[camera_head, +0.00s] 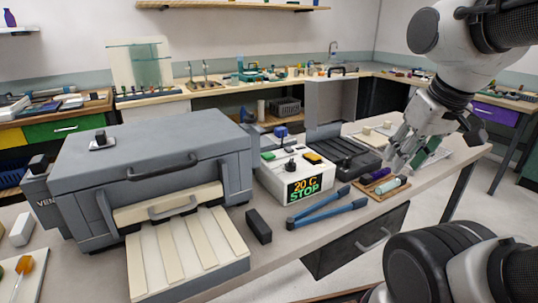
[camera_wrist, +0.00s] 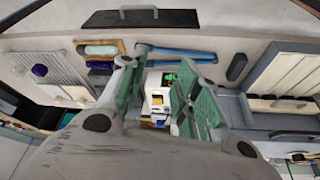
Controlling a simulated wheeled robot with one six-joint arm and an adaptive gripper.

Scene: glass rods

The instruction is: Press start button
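A white control box (camera_head: 268,184) stands on the bench right of the grey furnace. Its dark front display (camera_head: 304,188) reads "20 C" and "STOP". On its top are a green button (camera_head: 268,156), a black knob (camera_head: 290,166) and a yellow button (camera_head: 312,158). I cannot read which is the start button. My gripper (camera_head: 410,160) hangs over the right part of the bench, apart from the box. In the wrist view its green-padded fingers (camera_wrist: 160,80) are apart with nothing held. The control box (camera_wrist: 155,80) shows between and beyond them, partly hidden.
The grey furnace (camera_head: 165,150) with a slatted front tray (camera_head: 190,250) fills the left. Blue-handled tongs (camera_head: 327,208) and a black block (camera_head: 258,226) lie before the box. A black case (camera_head: 345,155) and a wooden tray (camera_head: 385,190) with rods lie to the right.

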